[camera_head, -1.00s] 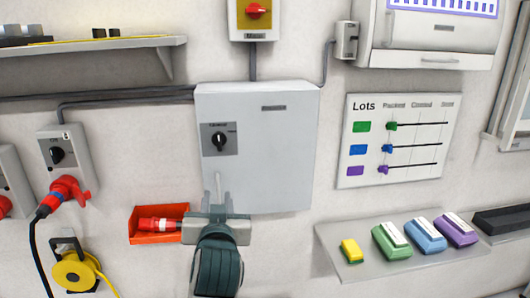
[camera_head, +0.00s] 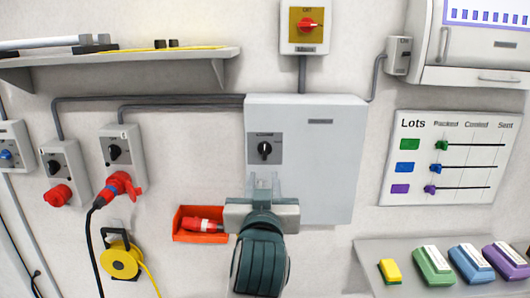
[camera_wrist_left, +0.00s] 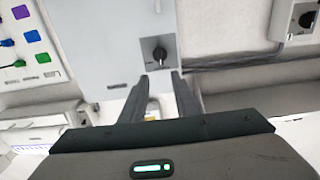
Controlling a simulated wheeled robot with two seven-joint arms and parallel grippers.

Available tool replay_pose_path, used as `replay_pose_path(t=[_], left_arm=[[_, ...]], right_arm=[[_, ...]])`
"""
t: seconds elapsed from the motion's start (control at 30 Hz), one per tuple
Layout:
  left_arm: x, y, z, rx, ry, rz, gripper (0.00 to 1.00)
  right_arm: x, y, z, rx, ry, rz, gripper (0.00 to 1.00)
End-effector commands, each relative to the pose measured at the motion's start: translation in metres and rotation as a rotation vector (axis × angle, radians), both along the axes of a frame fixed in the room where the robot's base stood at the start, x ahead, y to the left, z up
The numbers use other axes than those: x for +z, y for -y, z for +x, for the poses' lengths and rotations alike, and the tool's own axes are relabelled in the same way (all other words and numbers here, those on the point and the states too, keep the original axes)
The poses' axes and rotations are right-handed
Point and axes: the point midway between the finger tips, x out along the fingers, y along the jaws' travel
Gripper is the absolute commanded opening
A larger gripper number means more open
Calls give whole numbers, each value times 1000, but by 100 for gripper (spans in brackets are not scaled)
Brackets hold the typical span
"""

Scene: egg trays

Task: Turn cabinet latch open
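The grey cabinet (camera_head: 330,180) hangs on the wall, its door shut. Its latch, a black rotary knob (camera_head: 264,150) on a dark grey plate, sits at the door's left side with its handle roughly upright. My left gripper (camera_head: 263,181) is just below the knob, its fingers pointing up towards it, apart and empty. In the left wrist view the knob (camera_wrist_left: 159,53) lies beyond and between the two open fingertips (camera_wrist_left: 161,82), not touched as far as I can tell. My right gripper is not in view.
A red bin (camera_head: 183,236) with a red plug is left of my left gripper. Switch boxes (camera_head: 119,170) and a yellow cable reel (camera_head: 122,262) are further left. A shelf (camera_head: 362,252) with coloured blocks and a Lots board (camera_head: 470,194) are to the right.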

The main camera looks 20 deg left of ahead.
Motion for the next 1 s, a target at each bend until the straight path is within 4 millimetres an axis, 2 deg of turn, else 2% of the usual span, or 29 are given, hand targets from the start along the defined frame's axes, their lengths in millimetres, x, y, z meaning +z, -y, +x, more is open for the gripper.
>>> replay_pose_path(t=[0.7, 1.0], left_arm=[[4, -35, 118, 2, -2, 3, 28], [1, -42, 146, 0, 0, 0, 28]], right_arm=[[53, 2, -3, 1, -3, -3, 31], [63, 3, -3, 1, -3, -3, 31]])
